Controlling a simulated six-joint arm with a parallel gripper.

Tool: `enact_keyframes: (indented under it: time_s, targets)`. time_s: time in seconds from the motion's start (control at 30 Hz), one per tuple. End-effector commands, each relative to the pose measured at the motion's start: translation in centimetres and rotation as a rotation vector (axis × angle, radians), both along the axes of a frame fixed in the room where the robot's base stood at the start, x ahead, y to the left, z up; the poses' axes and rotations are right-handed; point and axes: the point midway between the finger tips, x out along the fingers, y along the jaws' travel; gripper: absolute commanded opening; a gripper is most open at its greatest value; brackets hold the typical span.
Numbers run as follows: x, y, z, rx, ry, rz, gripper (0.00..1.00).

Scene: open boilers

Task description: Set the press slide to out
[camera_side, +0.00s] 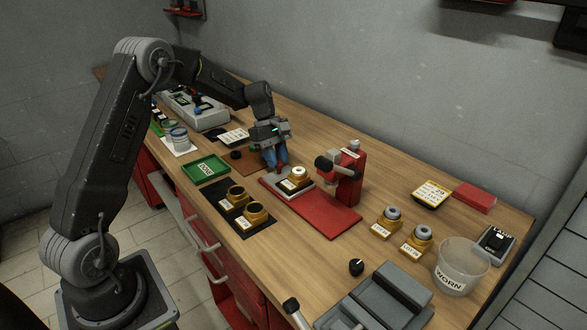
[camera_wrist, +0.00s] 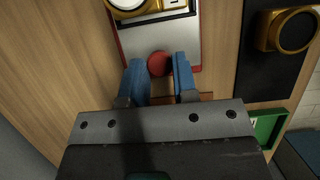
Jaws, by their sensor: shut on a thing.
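The red press (camera_side: 349,180) stands on a long red base (camera_side: 328,215) in the middle of the bench. Its pale slide plate (camera_side: 272,181) lies at the left end of the base, clear to the left of the press head. A gold boiler part with a white ring (camera_side: 297,175) sits on the slide; part of it shows at the top of the wrist view (camera_wrist: 150,8). My gripper (camera_side: 276,163) is at the slide's left end. In the wrist view its blue fingers are shut on the slide's round red knob (camera_wrist: 159,63).
A black mat with two gold holders (camera_side: 236,195) and a green tray (camera_side: 206,168) lie nearby at the left. Two gold parts (camera_side: 388,220), a clear WORN tub (camera_side: 461,267) and a grey fixture (camera_side: 385,295) stand to the right. The wall runs behind the bench.

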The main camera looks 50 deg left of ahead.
Motion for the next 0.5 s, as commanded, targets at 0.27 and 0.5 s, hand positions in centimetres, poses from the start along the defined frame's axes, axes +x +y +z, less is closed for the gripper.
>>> enact_keyframes:
  time_s: [0.27, 0.5]
  targets:
    - [0.0, 2.2, 0.0, 0.003, -0.005, 0.002, 0.00]
    - [0.0, 2.3, 0.0, 0.007, -0.006, 0.004, 0.30]
